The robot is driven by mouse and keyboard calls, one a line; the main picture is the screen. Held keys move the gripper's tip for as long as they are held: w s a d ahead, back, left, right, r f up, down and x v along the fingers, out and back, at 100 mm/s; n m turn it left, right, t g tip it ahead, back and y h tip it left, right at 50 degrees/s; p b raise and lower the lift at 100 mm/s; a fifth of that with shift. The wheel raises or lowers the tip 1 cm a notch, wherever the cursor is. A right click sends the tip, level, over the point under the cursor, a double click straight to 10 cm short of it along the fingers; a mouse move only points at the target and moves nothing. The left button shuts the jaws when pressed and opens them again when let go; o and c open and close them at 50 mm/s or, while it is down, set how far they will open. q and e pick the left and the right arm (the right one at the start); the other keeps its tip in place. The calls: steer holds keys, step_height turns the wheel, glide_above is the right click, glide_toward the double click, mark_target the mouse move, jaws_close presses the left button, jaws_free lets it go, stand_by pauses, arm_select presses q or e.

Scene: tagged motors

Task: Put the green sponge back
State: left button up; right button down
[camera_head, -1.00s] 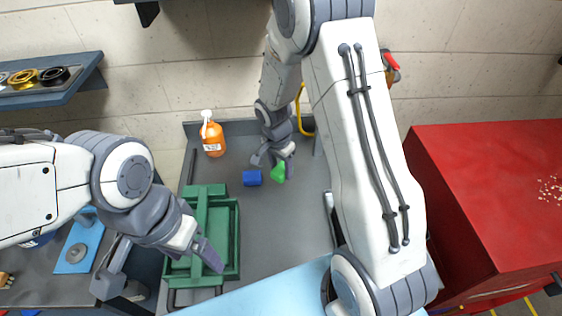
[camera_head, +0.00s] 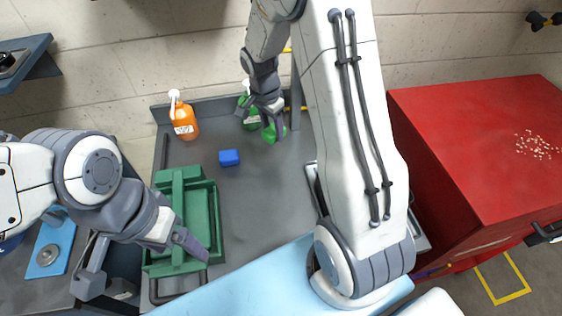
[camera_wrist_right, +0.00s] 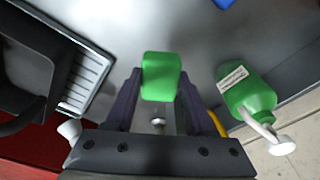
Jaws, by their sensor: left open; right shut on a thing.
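The green sponge (camera_head: 273,133) is a small bright block at the back of the grey worktop (camera_head: 259,197). My right gripper (camera_head: 264,124) is shut on it. In the right wrist view the green sponge (camera_wrist_right: 160,76) sits between the two fingers of my right gripper (camera_wrist_right: 158,95). Whether it touches the worktop cannot be told. My left gripper (camera_head: 147,272) is open and empty, at the front left by the green toolbox (camera_head: 214,222).
A green bottle (camera_wrist_right: 250,88) stands close beside the right gripper. A blue block (camera_head: 229,158) and an orange bottle (camera_head: 185,122) are on the worktop. A red cabinet (camera_head: 470,150) stands at right. The worktop's middle is clear.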

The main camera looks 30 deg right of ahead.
steer(key=m+b, duration=0.2)
glide_above(287, 152)
steer(key=f, duration=0.4)
steer(key=f+p, duration=0.1)
steer(key=f, duration=0.3)
steer(key=shift+w+a+f, duration=0.1)
steer(key=shift+a, duration=0.1)
steer(key=shift+f, duration=0.25)
arm_select(q)
step_height(287, 152, down, 2)
steer(key=shift+f, duration=0.15)
arm_select(e)
steer(key=shift+f, duration=0.2)
steer(key=shift+c, duration=1.3)
jaws_free()
arm_select(q)
steer(key=shift+f, duration=0.15)
